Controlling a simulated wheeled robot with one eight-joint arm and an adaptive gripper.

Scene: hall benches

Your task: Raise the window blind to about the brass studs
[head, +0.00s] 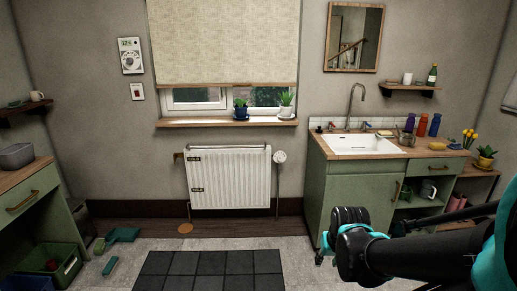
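The window blind (222,42) is a beige woven sheet, lowered over most of the window, with a wooden bar (226,85) along its bottom edge. A low strip of the window (198,97) shows below the bar. I cannot make out the brass studs. My gripper (350,216) is a dark shape at the end of my arm, at the lower right in front of the sink cabinet, well apart from the blind. Its fingers are not clear enough to show whether it is open or shut.
Plants in blue (241,112) and white (286,111) pots stand on the wooden sill (185,122). A white radiator (230,180) is below. The green sink cabinet (340,195) stands right, a green workbench (48,195) left. A dark mat (210,270) lies on the floor in front.

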